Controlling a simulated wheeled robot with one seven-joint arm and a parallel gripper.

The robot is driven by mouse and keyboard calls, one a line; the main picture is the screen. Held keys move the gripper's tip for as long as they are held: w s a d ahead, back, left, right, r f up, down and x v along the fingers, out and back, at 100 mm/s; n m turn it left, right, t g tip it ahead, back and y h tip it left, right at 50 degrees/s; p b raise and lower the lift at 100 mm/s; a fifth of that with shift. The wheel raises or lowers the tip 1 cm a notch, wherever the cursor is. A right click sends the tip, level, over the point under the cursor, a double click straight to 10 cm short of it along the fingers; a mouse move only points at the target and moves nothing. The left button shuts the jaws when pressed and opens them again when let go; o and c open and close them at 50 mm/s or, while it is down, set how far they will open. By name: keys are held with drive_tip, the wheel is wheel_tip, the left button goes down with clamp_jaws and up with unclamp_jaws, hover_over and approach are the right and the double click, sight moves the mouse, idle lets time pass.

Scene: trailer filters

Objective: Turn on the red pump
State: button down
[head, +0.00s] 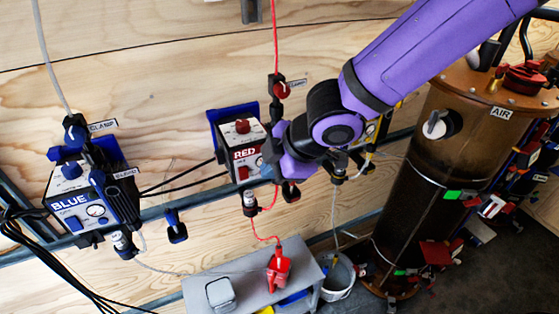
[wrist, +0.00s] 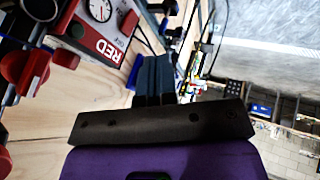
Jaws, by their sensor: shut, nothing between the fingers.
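The red pump (head: 238,143) is a white box with a red RED label and a red knob on top, mounted on the wooden wall. A small red switch (head: 245,172) is low on its front. In the wrist view the pump (wrist: 92,30) is at upper left, with its gauge, label and the red switch (wrist: 66,58) showing. My gripper's dark fingers (wrist: 155,72) are together and empty, to the right of the pump's face and apart from the switch in that picture. In the head view my purple wrist is just right of the pump and hides its right side; the fingertips are not clear there.
The blue pump (head: 82,205) is on the wall at left. A brown AIR tank (head: 430,170) stands at right. Red and clear tubes hang near the pump.

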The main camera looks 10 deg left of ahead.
drive_tip(key=shift+v, duration=1.3)
drive_tip(key=shift+w+a+f+t, duration=0.1)
drive_tip(key=shift+a+f+t, duration=0.05)
drive_tip(key=shift+f, duration=0.45)
drive_tip(key=shift+w+a+f+t, duration=0.1)
drive_tip(key=shift+a+f+t, duration=0.05)
drive_tip(key=shift+f, duration=0.4)
drive_tip(key=shift+s+d+r, duration=0.15)
drive_tip(key=shift+r, duration=0.1)
drive_tip(key=shift+s+d+r, duration=0.15)
drive_tip(key=shift+d+r, duration=0.05)
drive_tip(key=shift+r, duration=0.1)
drive_tip(key=shift+d+r, duration=0.1)
drive_tip(key=shift+d, duration=0.05)
